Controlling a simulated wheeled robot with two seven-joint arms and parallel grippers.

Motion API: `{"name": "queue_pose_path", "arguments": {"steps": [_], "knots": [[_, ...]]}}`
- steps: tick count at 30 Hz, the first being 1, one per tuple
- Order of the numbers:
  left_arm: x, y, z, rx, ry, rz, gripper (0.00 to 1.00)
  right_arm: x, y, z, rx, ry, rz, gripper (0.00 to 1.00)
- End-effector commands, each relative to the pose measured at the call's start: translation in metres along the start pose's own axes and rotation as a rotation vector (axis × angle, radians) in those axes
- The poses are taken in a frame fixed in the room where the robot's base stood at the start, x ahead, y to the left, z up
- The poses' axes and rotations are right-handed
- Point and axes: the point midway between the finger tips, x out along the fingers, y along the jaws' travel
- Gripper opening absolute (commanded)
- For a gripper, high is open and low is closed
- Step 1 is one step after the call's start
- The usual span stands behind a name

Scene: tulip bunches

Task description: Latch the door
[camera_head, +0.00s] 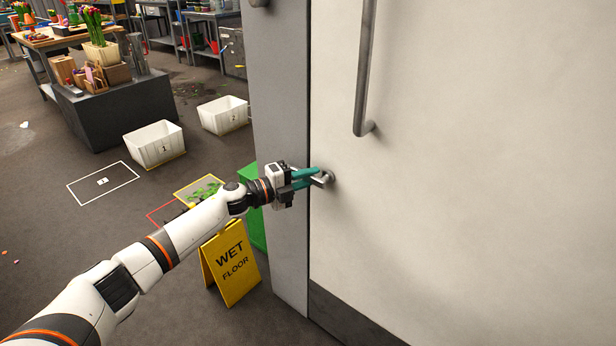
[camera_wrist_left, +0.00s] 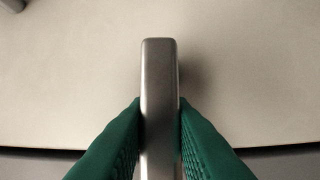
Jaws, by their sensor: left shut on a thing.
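The door (camera_head: 480,170) is a large pale panel that fills the right of the head view. A metal latch (camera_head: 326,178) sits near its left edge, beside the grey door frame (camera_head: 283,130). My left gripper (camera_head: 308,178) reaches it from the left, its green fingers at the latch. In the left wrist view, the green fingers (camera_wrist_left: 160,130) are closed on both sides of the latch's grey metal bar (camera_wrist_left: 159,80). The pale door surface lies behind the bar. The fingers hide part of the latch in the head view. My right gripper is not in view.
A long vertical handle (camera_head: 364,70) is on the door above the latch. A yellow wet floor sign (camera_head: 231,264) stands below my left arm, by a green box (camera_head: 252,228). White bins (camera_head: 154,145) and a dark table block (camera_head: 118,108) stand farther back on open floor.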

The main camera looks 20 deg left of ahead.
Motion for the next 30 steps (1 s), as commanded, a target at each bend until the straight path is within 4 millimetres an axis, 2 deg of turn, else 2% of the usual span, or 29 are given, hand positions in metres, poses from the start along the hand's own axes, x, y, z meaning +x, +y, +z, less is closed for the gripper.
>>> {"name": "queue_pose_path", "arguments": {"steps": [6,7,10,18,22,26,30], "knots": [[0.0,-0.002,0.001,0.008,-0.002,-0.004,0.0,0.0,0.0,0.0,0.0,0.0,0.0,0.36],[0.0,-0.002,0.001,0.008,-0.002,-0.004,0.25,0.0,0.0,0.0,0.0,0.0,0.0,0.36],[0.0,-0.001,0.0,0.006,-0.002,-0.003,0.41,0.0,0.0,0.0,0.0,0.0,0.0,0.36],[0.0,0.0,0.0,0.004,-0.001,-0.001,0.42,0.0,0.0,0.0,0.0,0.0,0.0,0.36],[-0.008,-0.001,-0.001,0.003,0.0,-0.002,0.42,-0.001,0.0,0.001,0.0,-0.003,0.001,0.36],[-0.03,-0.001,0.0,0.004,0.0,-0.004,0.42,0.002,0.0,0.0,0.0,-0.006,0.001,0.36],[-0.062,-0.002,-0.001,0.004,0.001,-0.006,0.42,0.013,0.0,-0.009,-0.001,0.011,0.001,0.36]]}}
